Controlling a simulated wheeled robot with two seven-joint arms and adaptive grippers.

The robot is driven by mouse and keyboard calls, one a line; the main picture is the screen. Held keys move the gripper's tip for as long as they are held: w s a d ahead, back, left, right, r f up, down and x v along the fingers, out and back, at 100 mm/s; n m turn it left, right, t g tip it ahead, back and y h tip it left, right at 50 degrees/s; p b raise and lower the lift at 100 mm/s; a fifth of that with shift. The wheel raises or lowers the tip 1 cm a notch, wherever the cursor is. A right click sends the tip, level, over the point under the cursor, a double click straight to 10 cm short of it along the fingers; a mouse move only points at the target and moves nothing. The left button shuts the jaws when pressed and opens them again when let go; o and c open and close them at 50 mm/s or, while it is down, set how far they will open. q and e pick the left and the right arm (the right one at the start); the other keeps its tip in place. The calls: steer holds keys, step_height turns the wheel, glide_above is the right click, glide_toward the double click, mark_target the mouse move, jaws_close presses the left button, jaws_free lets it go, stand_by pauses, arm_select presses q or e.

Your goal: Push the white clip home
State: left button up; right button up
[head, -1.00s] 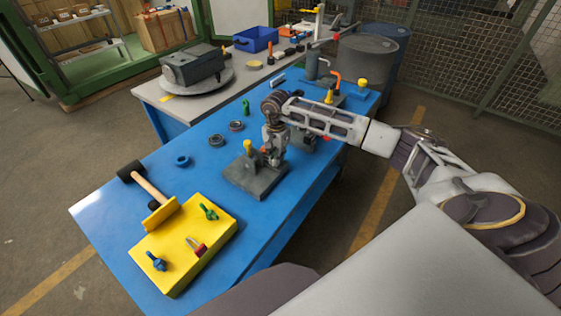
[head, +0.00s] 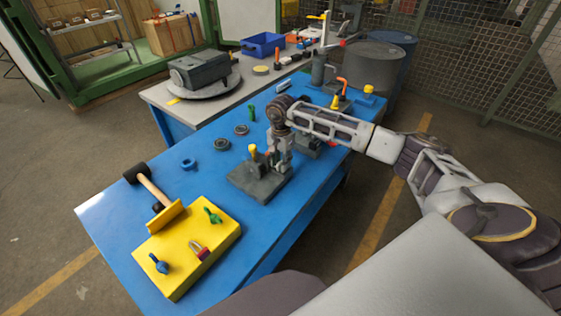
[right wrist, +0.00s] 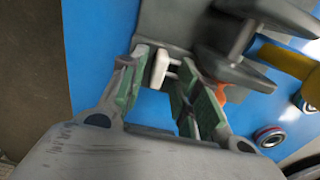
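The white clip (right wrist: 160,67) shows in the right wrist view as a small pale piece against the grey fixture (right wrist: 180,22), with a short gap and a thin pin at its right. My right gripper (right wrist: 157,95) is open. Its left finger is close beside the clip, and I cannot tell whether they touch. Its right finger stands apart from the clip. In the head view my right gripper (head: 277,158) is low over the right side of the fixture (head: 252,184), and the clip cannot be made out there. My left gripper is not in view.
More fixtures stand at the far end.

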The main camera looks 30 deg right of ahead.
step_height(320, 180, up, 12)
stand_by(0.7)
steer(key=shift+f, duration=0.1)
stand_by(0.5)
